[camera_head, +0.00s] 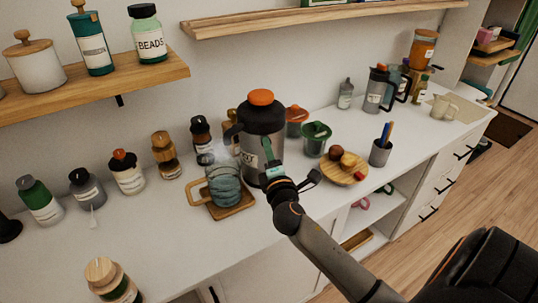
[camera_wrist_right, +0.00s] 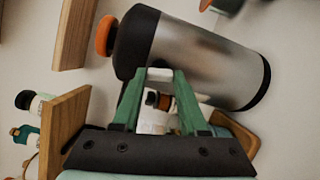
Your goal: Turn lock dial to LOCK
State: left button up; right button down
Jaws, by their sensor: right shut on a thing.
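A large grey flask (camera_head: 262,142) with a black collar and an orange cap stands upright on the white counter. In the right wrist view the flask (camera_wrist_right: 195,62) appears lying sideways because that view is turned. My right gripper (camera_head: 271,170) is at the flask's front, low on its body, beside a partly hidden pale label. Its green fingers (camera_wrist_right: 158,76) are close together on a small pale part at the flask's side, seen between the tips. The fingers hide most of that part, so dial markings cannot be read. My left gripper is not in view.
A blue glass mug (camera_head: 225,184) on a wooden coaster stands just left of the flask. A green cup (camera_head: 316,138) and a wooden plate with food (camera_head: 338,174) stand to its right. Several bottles line the left counter. A wall shelf (camera_head: 150,85) hangs above.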

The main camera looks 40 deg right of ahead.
jog(key=shift+m+b, duration=0.3)
jog(key=shift+m, duration=0.9)
jog(key=shift+c, duration=2.2)
grip_release()
jog(key=b+v, duration=0.2)
jog(key=v, duration=1)
jog(key=shift+s, duration=0.2)
jog(key=shift+a, duration=0.15)
